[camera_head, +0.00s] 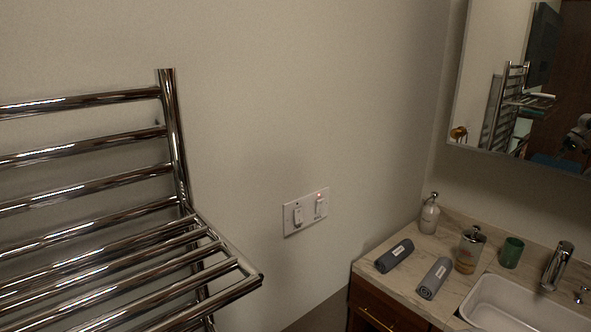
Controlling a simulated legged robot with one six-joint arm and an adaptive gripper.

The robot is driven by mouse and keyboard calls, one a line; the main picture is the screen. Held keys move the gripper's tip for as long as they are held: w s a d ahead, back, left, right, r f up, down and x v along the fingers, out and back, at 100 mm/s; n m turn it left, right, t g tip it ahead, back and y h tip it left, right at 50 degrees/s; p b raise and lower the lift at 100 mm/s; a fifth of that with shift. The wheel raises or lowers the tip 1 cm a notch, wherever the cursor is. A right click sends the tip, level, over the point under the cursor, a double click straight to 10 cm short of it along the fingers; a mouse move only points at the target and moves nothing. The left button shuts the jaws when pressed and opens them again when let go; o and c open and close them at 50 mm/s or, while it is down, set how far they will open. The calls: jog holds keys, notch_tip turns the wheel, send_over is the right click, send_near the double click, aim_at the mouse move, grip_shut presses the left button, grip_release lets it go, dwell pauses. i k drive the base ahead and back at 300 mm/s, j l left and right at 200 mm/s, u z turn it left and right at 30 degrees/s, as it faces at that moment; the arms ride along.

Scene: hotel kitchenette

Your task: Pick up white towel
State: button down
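No white towel shows directly in this view. A chrome towel rack (168,140) stands at the left against the wall, with a shelf of bars (262,278) jutting toward me; its visible bars are bare. In the mirror (490,60), a small pale shape shows on the reflected rack, too small to tell what it is. Two rolled dark grey towels with white labels, a left one (384,262) and a right one (430,288), lie on the counter.
The marble counter (452,236) at the lower right holds a soap bottle (429,218), a glass jar (468,252), a green cup (511,253), a faucet (556,266) and a white sink (520,309). A switch plate (306,212) is on the bare wall between rack and counter.

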aim_at(428, 287)
jog(key=j+z, duration=0.15)
jog(key=z, duration=0.25)
jog(key=i+j+z, duration=0.1)
jog(key=j+z, duration=0.15)
jog(key=z, duration=0.15)
jog(key=j+z, duration=0.2)
jog(key=z, duration=0.2)
